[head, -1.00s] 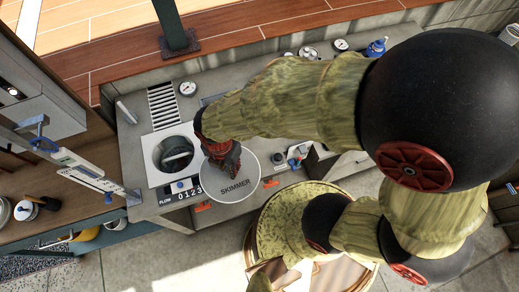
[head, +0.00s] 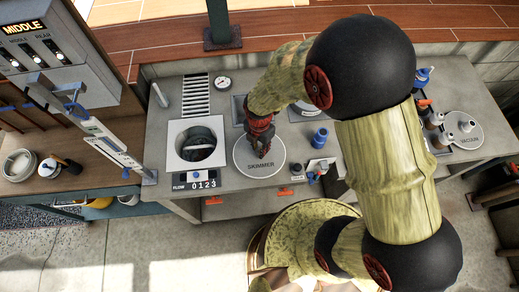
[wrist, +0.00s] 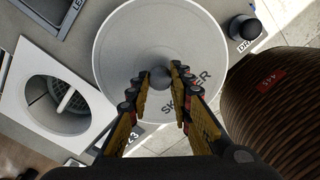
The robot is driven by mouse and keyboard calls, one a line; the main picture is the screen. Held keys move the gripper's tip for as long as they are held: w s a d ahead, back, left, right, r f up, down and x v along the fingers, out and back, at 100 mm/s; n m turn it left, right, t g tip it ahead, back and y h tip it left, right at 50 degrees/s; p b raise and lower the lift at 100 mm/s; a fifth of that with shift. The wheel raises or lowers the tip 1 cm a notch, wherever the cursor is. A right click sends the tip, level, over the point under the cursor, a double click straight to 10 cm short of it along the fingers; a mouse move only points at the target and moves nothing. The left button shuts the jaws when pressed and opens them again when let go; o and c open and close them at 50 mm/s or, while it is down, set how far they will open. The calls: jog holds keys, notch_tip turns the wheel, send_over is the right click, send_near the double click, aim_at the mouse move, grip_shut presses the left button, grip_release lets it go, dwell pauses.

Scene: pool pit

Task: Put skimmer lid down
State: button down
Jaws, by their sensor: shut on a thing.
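The skimmer lid (head: 243,165) is a round pale grey disc with SKIMMER printed on it. In the head view it is over the counter, just right of the skimmer opening (head: 199,155) in its white square surround. My gripper (head: 263,150) is above the lid's middle, shut on its knob. The wrist view shows the two fingers (wrist: 160,78) on either side of the round grey knob, with the lid (wrist: 128,45) spread flat beneath. I cannot tell whether the lid touches the counter. The opening (wrist: 58,105) is uncovered, with a basket inside.
The flow counter (head: 196,180) is at the front edge, left of the lid. A blue cup (head: 320,138) and a black drain knob (wrist: 244,27) are to the lid's right. A slotted grate (head: 196,97) and a gauge (head: 223,83) lie behind. A vacuum lid (head: 468,138) is far right.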

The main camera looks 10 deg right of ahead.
jog(key=shift+w+d+f, duration=0.1)
jog(key=shift+w+f, duration=0.45)
jog(key=shift+f, duration=1.7)
jog(key=shift+f, duration=0.15)
jog(key=c, duration=1.6)
grip_release()
jog(key=shift+c, duration=0.2)
